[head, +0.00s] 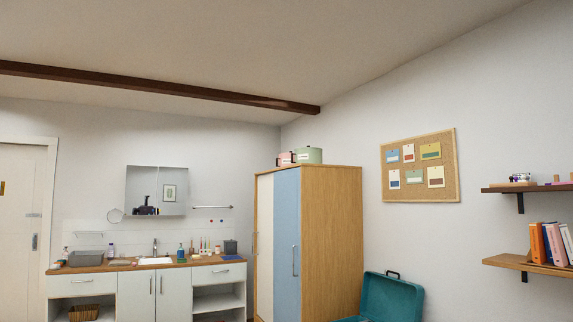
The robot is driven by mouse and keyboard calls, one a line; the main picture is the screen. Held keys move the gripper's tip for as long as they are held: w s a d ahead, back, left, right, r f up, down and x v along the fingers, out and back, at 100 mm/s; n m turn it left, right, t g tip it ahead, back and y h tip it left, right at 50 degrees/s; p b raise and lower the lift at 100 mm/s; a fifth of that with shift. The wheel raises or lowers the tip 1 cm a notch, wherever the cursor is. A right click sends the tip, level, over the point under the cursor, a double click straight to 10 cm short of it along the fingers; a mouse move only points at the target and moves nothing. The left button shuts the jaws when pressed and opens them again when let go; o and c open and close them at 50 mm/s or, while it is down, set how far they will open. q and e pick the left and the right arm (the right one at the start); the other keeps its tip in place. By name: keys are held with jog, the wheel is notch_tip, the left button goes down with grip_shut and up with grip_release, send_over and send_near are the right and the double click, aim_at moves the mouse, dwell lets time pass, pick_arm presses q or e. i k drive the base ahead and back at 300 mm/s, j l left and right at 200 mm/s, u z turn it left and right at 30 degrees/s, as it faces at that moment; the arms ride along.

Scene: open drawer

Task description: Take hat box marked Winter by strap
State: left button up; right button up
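Two round boxes stand on top of the tall wardrobe (330,240) in the head view. One is a pink box (285,159) at the left, the other a pale green box (314,155) at the right, closer to me. Each seems to have a small label on its side, too small to read, so I cannot tell which is marked Winter. A dark strap or handle seems to show on the pink box; details are unclear at this distance. Neither of my grippers is in view.
The wardrobe has one white and one blue door, both shut. An open teal suitcase (392,298) stands at its right. A washbasin counter (150,263) is at the left. Wall shelves (530,187) are at the right, below and right of a cork board (447,180).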

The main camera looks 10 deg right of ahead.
aim_at(284, 159)
jog(key=l, duration=1.2)
jog(key=i+l, duration=0.2)
jog(key=l, duration=0.25)
jog(key=i+l+z, duration=0.1)
jog(key=i+l, duration=0.15)
jog(key=l, duration=0.2)
jog(key=i+l, duration=0.25)
jog(key=l, duration=0.15)
jog(key=i+l, duration=0.25)
jog(key=l, duration=0.2)
jog(key=i+j, duration=0.1)
jog(key=i, duration=0.45)
jog(key=i+z, duration=0.15)
jog(key=i, duration=0.45)
jog(key=i+j, duration=0.2)
jog(key=i, duration=0.35)
jog(key=i+j, duration=0.3)
jog(key=i+j+z, duration=0.1)
jog(key=i+j, duration=0.25)
jog(key=j, duration=0.15)
jog(key=i+j, duration=0.3)
jog(key=j, duration=0.15)
jog(key=i+j+z, duration=0.1)
jog(key=i+j, duration=0.45)
jog(key=j, duration=0.3)
jog(key=i+j+z, duration=0.1)
jog(key=i+j, duration=0.2)
jog(key=j, duration=0.15)
